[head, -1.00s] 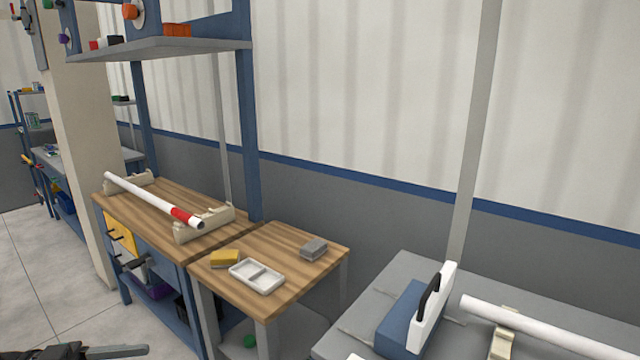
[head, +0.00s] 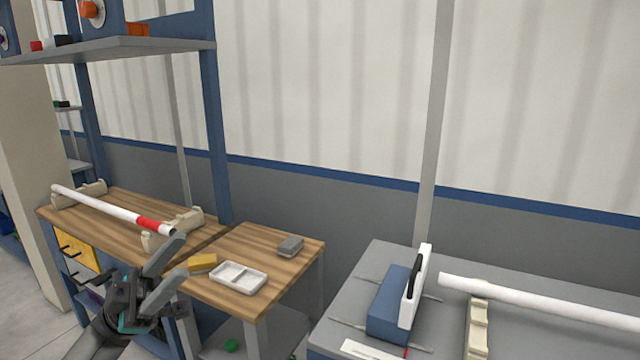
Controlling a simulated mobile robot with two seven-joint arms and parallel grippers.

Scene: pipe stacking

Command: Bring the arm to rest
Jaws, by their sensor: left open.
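My left gripper (head: 172,268) is at the lower left of the head view, open and empty, with its fingers pointing up and right. It appears in front of the wooden bench, apart from the pipe in the picture. A white pipe with a red band (head: 108,209) lies across two cream cradles, the rear one (head: 78,194) and the front one (head: 183,226). The front cradle is partly hidden behind a gripper finger. My right gripper is not in view.
The lower wooden table (head: 262,246) holds a yellow sponge (head: 202,262), a white divided tray (head: 238,277) and a grey block (head: 291,245). At right, a grey table (head: 365,273) bears a blue block with a white panel (head: 392,303) and another white pipe (head: 530,300) near a cream cradle (head: 478,328).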

